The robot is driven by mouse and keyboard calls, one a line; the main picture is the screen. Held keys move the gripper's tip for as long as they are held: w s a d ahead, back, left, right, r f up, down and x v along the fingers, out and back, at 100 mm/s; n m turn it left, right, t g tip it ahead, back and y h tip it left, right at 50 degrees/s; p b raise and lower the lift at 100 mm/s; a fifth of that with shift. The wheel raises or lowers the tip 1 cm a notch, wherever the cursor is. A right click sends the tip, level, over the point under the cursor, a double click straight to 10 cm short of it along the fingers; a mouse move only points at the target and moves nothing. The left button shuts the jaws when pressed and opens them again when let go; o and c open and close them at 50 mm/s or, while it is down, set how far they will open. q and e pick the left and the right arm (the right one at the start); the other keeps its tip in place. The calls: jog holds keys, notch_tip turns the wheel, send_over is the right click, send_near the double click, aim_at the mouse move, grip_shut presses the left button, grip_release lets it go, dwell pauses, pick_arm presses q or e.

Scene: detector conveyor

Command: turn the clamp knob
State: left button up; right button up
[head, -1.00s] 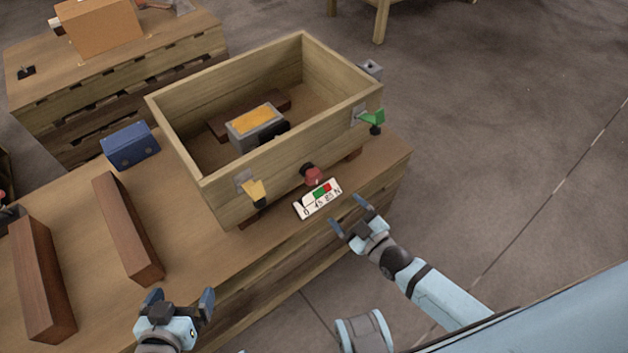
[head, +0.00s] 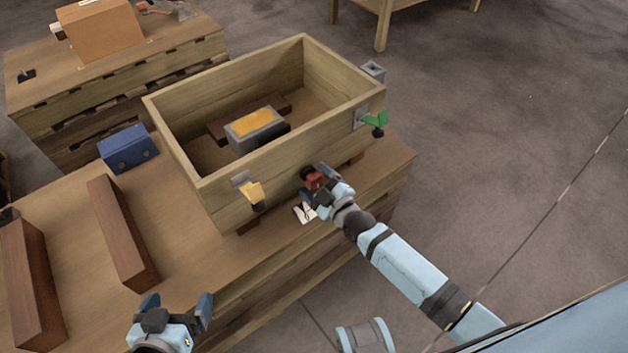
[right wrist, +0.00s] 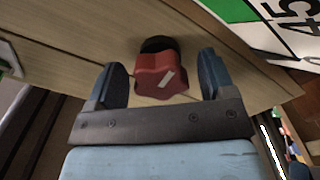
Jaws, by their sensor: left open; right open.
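The red clamp knob (head: 313,179) sits on the front wall of the wooden box (head: 222,196). In the right wrist view the lobed knob (right wrist: 160,75), with a pale mark, lies between the two open fingers of my right gripper (right wrist: 163,80). Gaps show on both sides of it, so the fingers look apart from it. In the head view my right gripper (head: 318,186) covers part of the knob and most of the white scale plate (head: 304,212). The plate's green patch and digits show in the right wrist view (right wrist: 285,28). My left gripper (head: 178,310) is open and empty over the table's front edge.
A yellow latch (head: 252,192) and a green latch (head: 376,120) flank the knob on the box. A grey block with an orange top (head: 254,122) is inside the box. A blue box (head: 128,147) and brown bars (head: 122,235) lie left on the table.

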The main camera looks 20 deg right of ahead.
jog(key=shift+w+a, duration=0.15)
jog(key=shift+w, duration=0.25)
jog(key=c, duration=0.9)
jog(key=shift+r+m, duration=0.1)
jog(key=shift+m, duration=0.2)
jog(key=m+p, duration=0.2)
jog(key=shift+m, duration=0.4)
jog(key=m+p, duration=0.1)
jog(key=m, duration=0.3)
jog(key=shift+p, duration=0.3)
jog(key=m, duration=0.5)
jog(key=shift+p, duration=0.3)
jog(key=m, duration=0.4)
